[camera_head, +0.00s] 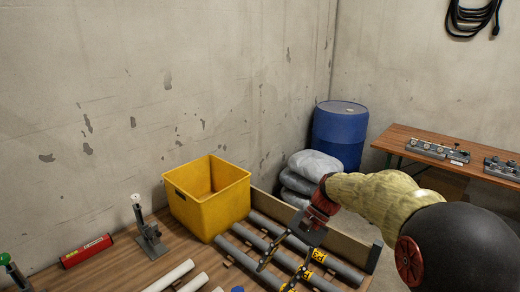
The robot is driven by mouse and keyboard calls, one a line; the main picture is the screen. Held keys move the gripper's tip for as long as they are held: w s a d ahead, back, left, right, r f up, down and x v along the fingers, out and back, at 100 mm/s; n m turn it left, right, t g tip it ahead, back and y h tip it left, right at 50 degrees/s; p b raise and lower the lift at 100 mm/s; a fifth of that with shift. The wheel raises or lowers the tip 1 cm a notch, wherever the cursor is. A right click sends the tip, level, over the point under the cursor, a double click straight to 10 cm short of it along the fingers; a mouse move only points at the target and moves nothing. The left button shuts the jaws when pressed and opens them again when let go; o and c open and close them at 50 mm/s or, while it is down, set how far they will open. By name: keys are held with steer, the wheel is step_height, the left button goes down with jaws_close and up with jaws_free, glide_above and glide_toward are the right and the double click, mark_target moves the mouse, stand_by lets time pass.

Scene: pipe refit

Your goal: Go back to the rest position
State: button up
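My gripper (276,277) is at the lower middle of the head view, at the end of my arm reaching in from the right. Its two dark fingers point down and left and stand apart, so it is open. I see nothing held between them. I cannot tell how far the fingertips are above the pipes.
A yellow bin (222,208) stands left of the rack. White pipes (168,276), a red tool (86,251) and a clamp stand (150,238) are on the wooden bench (120,270). Behind are grey sacks (314,164), a blue barrel (340,130) and another table (405,132).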

steer(key=s+d+r+n+t+h, duration=0.2)
steer(key=s+d, duration=0.4)
steer(key=s, duration=0.3)
steer(key=s+d+r+n+t+h, duration=0.3)
steer(key=s+d+r+t+h, duration=0.1)
steer(key=s+d+t, duration=0.3)
steer(key=shift+s+d+n+h, duration=0.2)
steer(key=shift+s+n+h, duration=0.1)
steer(key=shift+s, duration=0.85)
steer(key=shift+s+d+n+t, duration=0.3)
steer(key=shift+s+d+t, duration=0.2)
steer(key=shift+t, duration=0.1)
